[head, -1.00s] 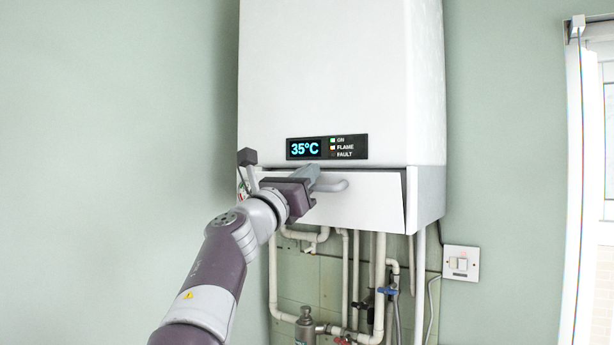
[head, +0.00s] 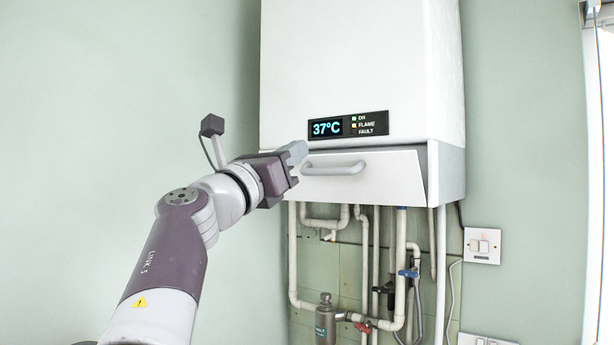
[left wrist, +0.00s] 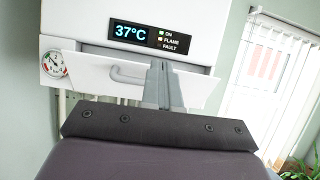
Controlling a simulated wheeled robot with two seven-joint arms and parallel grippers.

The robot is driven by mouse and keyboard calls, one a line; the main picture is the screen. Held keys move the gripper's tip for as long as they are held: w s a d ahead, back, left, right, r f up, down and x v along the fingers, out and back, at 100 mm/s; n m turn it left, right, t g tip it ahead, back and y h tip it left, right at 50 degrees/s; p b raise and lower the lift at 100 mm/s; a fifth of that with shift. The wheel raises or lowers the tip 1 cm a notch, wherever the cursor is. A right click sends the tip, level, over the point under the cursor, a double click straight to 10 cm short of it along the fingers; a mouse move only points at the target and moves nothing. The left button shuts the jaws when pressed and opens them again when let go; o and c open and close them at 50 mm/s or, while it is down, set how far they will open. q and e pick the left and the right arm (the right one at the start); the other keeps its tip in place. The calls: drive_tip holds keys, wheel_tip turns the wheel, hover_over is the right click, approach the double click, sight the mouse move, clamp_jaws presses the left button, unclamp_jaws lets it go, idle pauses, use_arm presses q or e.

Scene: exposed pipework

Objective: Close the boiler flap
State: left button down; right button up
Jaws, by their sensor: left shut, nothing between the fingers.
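The boiler flap (head: 385,178) is a white panel low on the front of the white boiler (head: 365,60). It leans outward at the top, with a narrow gap along its right side. Its grey bar handle (head: 335,170) is near the top edge. My left gripper (head: 298,152) is shut and empty, beside the handle's left end in the head view. In the left wrist view, the shut fingers (left wrist: 163,85) cover part of the flap (left wrist: 195,90) and lie just right of the handle (left wrist: 122,76). I cannot tell whether they touch the flap. My right gripper is out of view.
The display (head: 347,126) above the flap reads 37°C. Pipes and valves (head: 375,285) run below the boiler. A wall switch (head: 482,245) is at the right. A round gauge (left wrist: 54,64) shows in the left wrist view. The wall at left is clear.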

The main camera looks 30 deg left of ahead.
use_arm(q)
wheel_tip(320, 180, down, 14)
drive_tip(key=n+t+h+b, duration=0.1)
drive_tip(key=h+b, duration=0.1)
drive_tip(key=b, duration=0.3)
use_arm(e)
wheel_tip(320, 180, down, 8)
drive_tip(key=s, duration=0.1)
use_arm(q)
drive_tip(key=m+t+y+p, duration=0.1)
drive_tip(key=t+y+p, duration=0.1)
drive_tip(key=p, duration=1)
approach(326, 175)
drive_tip(key=x, duration=0.5)
drive_tip(key=shift+w+r, duration=0.2)
drive_tip(key=shift+r, duration=0.15)
drive_tip(key=shift+w+r+p, duration=0.25)
drive_tip(key=shift+w+p, duration=0.2)
drive_tip(key=shift+p, duration=0.2)
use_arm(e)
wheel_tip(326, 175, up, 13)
use_arm(q)
drive_tip(key=shift+w+f, duration=0.1)
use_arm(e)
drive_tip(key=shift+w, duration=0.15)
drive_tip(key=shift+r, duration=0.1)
